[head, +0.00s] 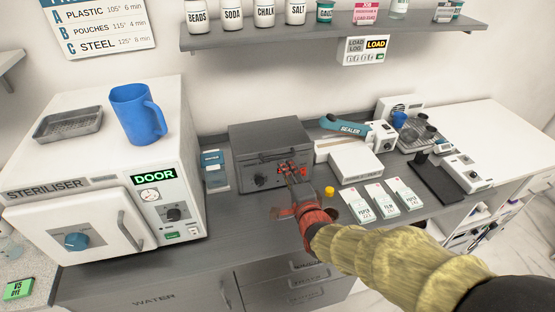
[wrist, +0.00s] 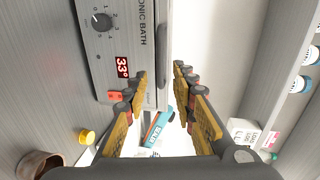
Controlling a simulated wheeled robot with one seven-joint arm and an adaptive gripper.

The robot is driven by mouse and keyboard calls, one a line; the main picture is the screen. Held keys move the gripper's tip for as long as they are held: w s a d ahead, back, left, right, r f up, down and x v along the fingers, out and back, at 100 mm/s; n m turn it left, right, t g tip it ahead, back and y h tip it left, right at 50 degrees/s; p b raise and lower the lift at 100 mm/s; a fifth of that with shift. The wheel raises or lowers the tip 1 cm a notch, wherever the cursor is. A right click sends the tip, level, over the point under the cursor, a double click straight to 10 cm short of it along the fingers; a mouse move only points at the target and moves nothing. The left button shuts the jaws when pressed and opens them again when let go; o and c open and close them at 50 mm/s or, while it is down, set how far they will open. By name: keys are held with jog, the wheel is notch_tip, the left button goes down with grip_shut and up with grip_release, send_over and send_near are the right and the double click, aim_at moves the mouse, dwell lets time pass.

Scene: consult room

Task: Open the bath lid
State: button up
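The grey ultrasonic bath (head: 248,174) stands on the counter between the steriliser and the sealer. Its flat lid (head: 262,134) is down. In the wrist view, turned sideways, the bath's front (wrist: 107,50) shows a dial and a red 33° display; the lid's edge (wrist: 150,20) runs along its right side. My gripper (head: 290,168) is at the right part of the bath's front. In the wrist view, my gripper (wrist: 160,75) has its fingers spread, one on each side of the lid's edge line, with nothing held. Whether a finger touches the lid cannot be told.
The steriliser (head: 95,195) with a blue mug (head: 138,113) on top stands left. A blue sealer (head: 345,126), white packs (head: 380,202) and a yellow cap (head: 329,191) are to the right. A shelf of jars (head: 330,35) hangs above the bath.

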jog(key=b+x, duration=0.1)
jog(key=x, duration=0.7)
jog(key=shift+c, duration=0.9)
jog(key=shift+s, duration=0.1)
grip_shut()
